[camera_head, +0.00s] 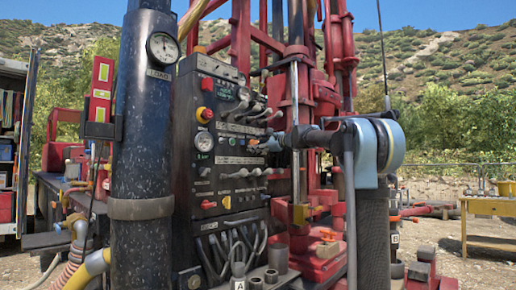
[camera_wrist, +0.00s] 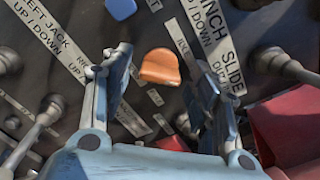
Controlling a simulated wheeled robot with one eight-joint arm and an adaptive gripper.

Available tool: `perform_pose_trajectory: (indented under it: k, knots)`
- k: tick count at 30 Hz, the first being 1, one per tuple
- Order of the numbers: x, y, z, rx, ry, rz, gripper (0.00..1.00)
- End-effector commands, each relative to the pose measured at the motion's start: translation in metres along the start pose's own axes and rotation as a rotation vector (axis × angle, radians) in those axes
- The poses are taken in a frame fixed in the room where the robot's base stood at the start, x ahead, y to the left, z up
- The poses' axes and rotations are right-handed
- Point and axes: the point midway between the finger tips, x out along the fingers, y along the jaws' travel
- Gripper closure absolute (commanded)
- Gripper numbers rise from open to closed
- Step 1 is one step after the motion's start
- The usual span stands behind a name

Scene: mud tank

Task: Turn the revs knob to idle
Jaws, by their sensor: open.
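The control panel (camera_head: 228,165) stands upright in the middle of the head view, a dark board with levers, gauges and labels. My gripper (camera_head: 268,145) reaches it from the right, its tip close to the panel's right part. In the wrist view my gripper (camera_wrist: 163,82) is open, with one finger on each side of an orange knob (camera_wrist: 160,66). This knob looks like the revs knob, but its label is too small and partly hidden to read surely. The knob sits between the fingers, with a gap to each. Nothing is held.
Levers flank the fingers, one at left (camera_wrist: 38,125) and one at right (camera_wrist: 285,63). A blue knob (camera_wrist: 121,8) is above, and a red part (camera_wrist: 172,143) is below the orange knob. A thick black column (camera_head: 145,180) with a gauge stands left of the panel.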

Motion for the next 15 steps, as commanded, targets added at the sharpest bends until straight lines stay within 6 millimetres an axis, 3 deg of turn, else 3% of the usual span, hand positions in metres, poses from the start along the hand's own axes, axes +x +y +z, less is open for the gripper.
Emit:
perform_pose_trajectory:
  k: [2,3,8,9,15]
  knots:
    - [-0.0001,0.0000,0.0000,0.000,0.000,0.000,0.45]
    - [-0.0001,0.0000,0.0000,0.000,0.000,0.000,0.50]
    - [-0.0002,0.0000,0.0000,0.000,0.000,0.000,0.86]
    - [-0.0002,0.0000,0.0000,0.000,0.000,0.000,0.89]
    - [0.0005,0.0001,0.0004,-0.005,0.000,0.000,0.89]
